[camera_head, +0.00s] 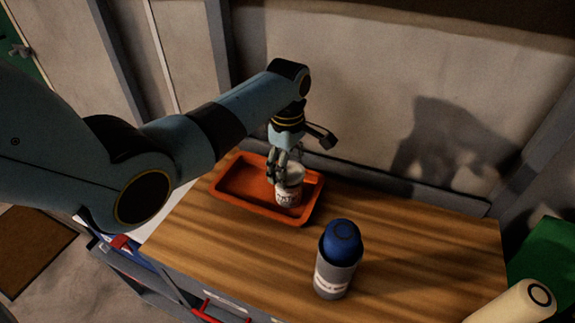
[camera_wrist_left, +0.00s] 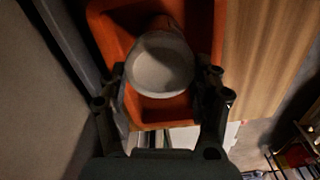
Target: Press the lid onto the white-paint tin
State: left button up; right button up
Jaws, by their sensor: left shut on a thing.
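The white-paint tin (camera_head: 288,194) stands in the orange tray on the workbench, its printed label facing my head camera. A pale round lid (camera_wrist_left: 160,64) is between the fingers of my left gripper (camera_wrist_left: 162,84) in the left wrist view. In the head view my left gripper (camera_head: 283,173) points down at the top of the tin, inside the tray. It is shut on the lid, at the tin's mouth. I cannot tell whether the lid is seated or just above the rim, as the fingers cover part of it. My right gripper is not in view.
The orange tray (camera_head: 240,203) has low walls around the tin. A blue-capped spray can (camera_head: 336,268) stands near the bench's front. A cream cylinder (camera_head: 515,302) is at the lower right. The wooden bench top (camera_head: 430,240) is clear right of the tray.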

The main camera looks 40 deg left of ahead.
pick_arm(q)
jog(key=shift+f, duration=0.5)
dwell(0.8)
jog(key=o, duration=1)
jog(key=shift+o, duration=0.2)
jog(key=shift+r, duration=0.1)
jog(key=shift+r, duration=3.45)
grip_shut()
